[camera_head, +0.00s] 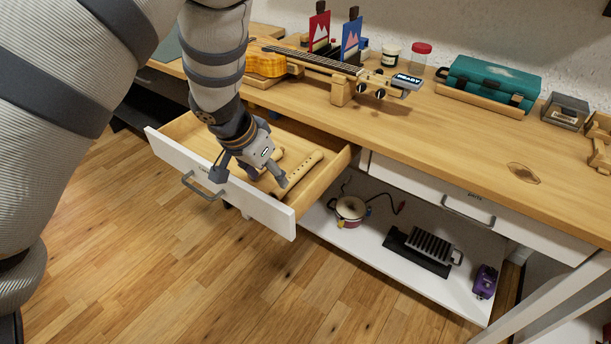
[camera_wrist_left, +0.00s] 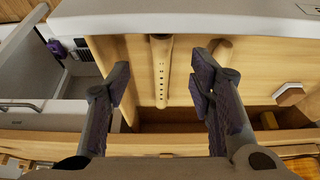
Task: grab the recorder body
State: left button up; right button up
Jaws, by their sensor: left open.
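The recorder body (camera_head: 303,169) is a pale wooden tube with a row of dark holes. It lies in the open drawer (camera_head: 330,176), near its right side in the head view. My left gripper (camera_head: 249,175) is over the drawer, pointing down, open and empty. In the left wrist view the recorder body (camera_wrist_left: 161,72) shows between the two spread fingers (camera_wrist_left: 160,82), apart from both. The height of the fingers above it is hard to judge. Another pale wooden piece (camera_wrist_left: 222,50) is partly hidden behind the right-hand finger. My right gripper is not in view.
The drawer's white front (camera_head: 222,181) and wooden side walls surround the gripper. The workbench (camera_head: 450,125) above carries a ukulele (camera_head: 265,65), a teal case (camera_head: 490,82) and jars. A lower shelf (camera_head: 370,250) holds a small pot (camera_head: 350,211) and a black rack.

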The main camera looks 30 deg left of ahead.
aim_at(276, 190)
pick_arm(q)
jog(key=shift+x, duration=1.2)
jog(key=b+x, duration=0.1)
jog(key=x, duration=0.1)
jog(key=s+b+x, duration=0.1)
jog(key=x, duration=0.2)
jog(key=shift+a+f, duration=0.15)
jog(key=shift+f, duration=0.1)
jog(key=shift+w+r, duration=0.1)
jog(key=shift+r, duration=0.1)
grip_shut()
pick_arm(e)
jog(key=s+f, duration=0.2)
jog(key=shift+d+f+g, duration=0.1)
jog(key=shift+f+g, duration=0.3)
